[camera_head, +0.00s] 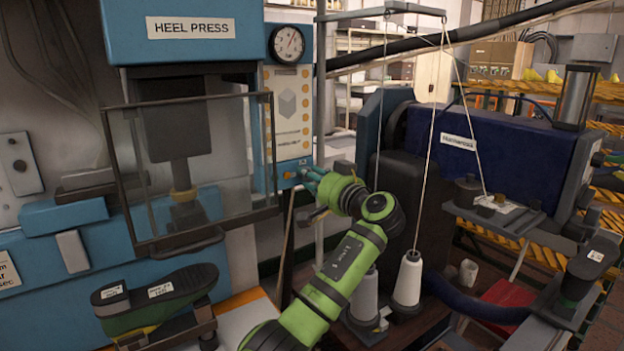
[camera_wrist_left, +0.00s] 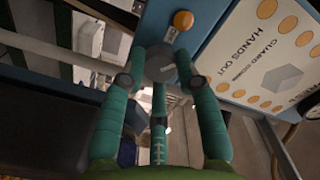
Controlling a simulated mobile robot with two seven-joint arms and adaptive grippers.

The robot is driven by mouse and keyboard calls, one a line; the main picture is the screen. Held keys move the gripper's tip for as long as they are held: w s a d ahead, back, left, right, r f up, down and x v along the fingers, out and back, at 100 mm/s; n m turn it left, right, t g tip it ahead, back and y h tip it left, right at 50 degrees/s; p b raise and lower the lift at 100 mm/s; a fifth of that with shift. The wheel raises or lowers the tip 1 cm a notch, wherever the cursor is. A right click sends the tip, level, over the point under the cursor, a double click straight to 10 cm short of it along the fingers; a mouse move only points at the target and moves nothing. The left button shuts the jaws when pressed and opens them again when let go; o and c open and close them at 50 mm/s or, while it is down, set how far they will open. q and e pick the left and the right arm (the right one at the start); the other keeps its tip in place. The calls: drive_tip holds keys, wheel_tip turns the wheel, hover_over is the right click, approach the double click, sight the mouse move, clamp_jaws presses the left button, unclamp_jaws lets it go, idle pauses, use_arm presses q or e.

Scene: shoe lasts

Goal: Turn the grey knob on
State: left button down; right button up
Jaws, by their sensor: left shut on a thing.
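The grey knob (camera_wrist_left: 160,66) sits on the blue control panel of the heel press, beside an orange button (camera_wrist_left: 183,20). My left gripper (camera_wrist_left: 158,80) has its teal fingers closed around the knob in the left wrist view. In the head view my left gripper (camera_head: 308,176) reaches the lower right of the panel (camera_head: 285,150), and its fingers largely hide the knob there. The orange button also shows in the head view (camera_head: 289,174), just left of the fingertips. I cannot tell the knob's turned position. My right gripper is not in view.
A framed clear guard (camera_head: 195,165) stands left of the panel. A dark shoe sole form (camera_head: 160,297) lies at the lower left. White thread cones (camera_head: 408,278) with upright threads stand right of my arm. A round gauge (camera_head: 287,44) is above the panel.

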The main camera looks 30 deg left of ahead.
use_arm(q)
drive_tip(key=shift+r+m+p, duration=0.25)
drive_tip(key=shift+m+p, duration=0.8)
drive_tip(key=shift+m, duration=1.45)
drive_tip(key=shift+r+m+p, duration=0.2)
drive_tip(key=shift+m+p, duration=0.85)
drive_tip(key=shift+m, duration=1.45)
drive_tip(key=c, duration=0.9)
unclamp_jaws()
drive_tip(key=shift+w+f, duration=0.25)
drive_tip(key=shift+f, duration=0.1)
drive_tip(key=shift+d, duration=0.15)
